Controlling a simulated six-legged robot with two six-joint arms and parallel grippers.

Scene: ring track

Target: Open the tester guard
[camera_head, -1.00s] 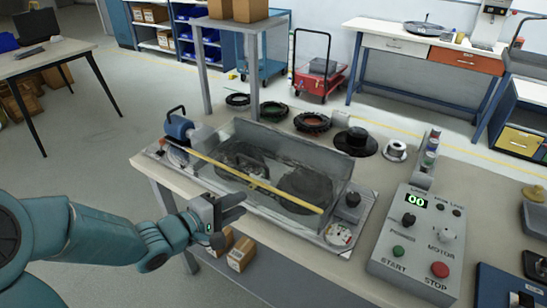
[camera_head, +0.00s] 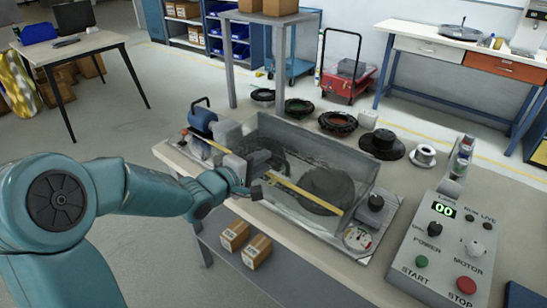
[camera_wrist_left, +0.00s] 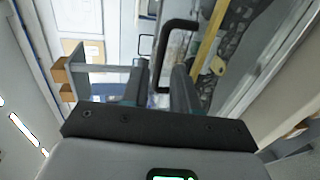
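The tester guard (camera_head: 335,158) is a clear box with a yellow strip along its front edge, over dark round parts on the bench tester. It looks closed down. My left gripper (camera_head: 256,174) is at the guard's front left, near the yellow strip. In the left wrist view my left gripper (camera_wrist_left: 163,82) has its fingers apart, with a gap between them. A black U-shaped handle (camera_wrist_left: 181,24) lies ahead, beside the yellow strip (camera_wrist_left: 207,48). One leg of the handle runs down between the fingers; I cannot tell whether they touch it. My right gripper is not in view.
A control box (camera_head: 443,245) with START and STOP buttons stands right of the tester. A blue motor (camera_head: 203,121) sits at its left end. Black rings (camera_head: 338,122) and spools lie behind. Cardboard boxes (camera_head: 256,250) are on the shelf below the bench.

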